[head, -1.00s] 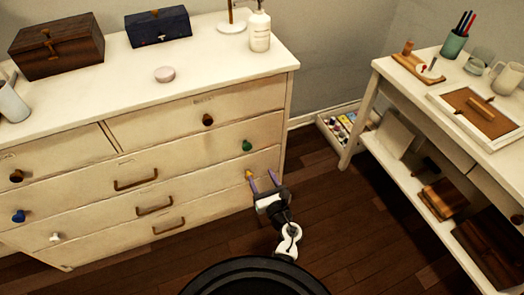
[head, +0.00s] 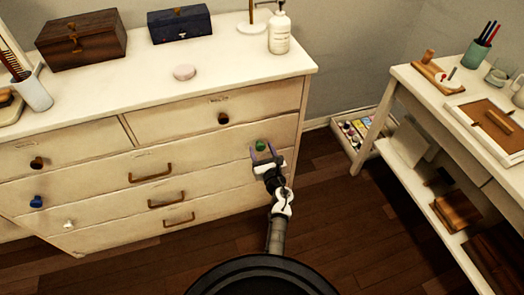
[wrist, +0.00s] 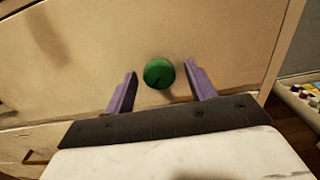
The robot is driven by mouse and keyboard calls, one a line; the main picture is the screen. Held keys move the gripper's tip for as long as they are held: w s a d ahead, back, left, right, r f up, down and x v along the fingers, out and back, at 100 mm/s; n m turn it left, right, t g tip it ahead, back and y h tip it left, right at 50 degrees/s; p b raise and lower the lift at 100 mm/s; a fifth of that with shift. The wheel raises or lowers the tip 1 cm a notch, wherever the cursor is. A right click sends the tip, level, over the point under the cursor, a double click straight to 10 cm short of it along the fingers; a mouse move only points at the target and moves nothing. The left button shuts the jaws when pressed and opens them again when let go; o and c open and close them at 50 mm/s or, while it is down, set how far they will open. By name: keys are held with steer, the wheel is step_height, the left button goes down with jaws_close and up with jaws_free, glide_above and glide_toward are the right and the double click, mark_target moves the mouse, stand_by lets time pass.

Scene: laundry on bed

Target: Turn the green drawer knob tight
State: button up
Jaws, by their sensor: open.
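The green drawer knob (head: 260,145) sits on the right part of the second drawer row of the cream dresser (head: 240,68). In the wrist view the green knob (wrist: 159,73) is round and lies between and a little beyond the two purple fingertips. My gripper (head: 263,152) is open around the knob's line in front of the drawer; it also shows in the wrist view (wrist: 160,82). A gap shows on each side of the knob, so the fingers do not appear to touch it. Whether the tips reach past the knob's front face I cannot tell.
Other knobs are dark brown (head: 223,118), blue (head: 36,202) and white (head: 69,224). A brass handle (head: 179,221) and others like it stick out from the drawers. A side table (head: 400,72) stands right, with open wooden floor (head: 330,220) between.

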steer(key=c, duration=1)
steer(key=shift+o, duration=0.2)
steer(key=shift+m, duration=0.3)
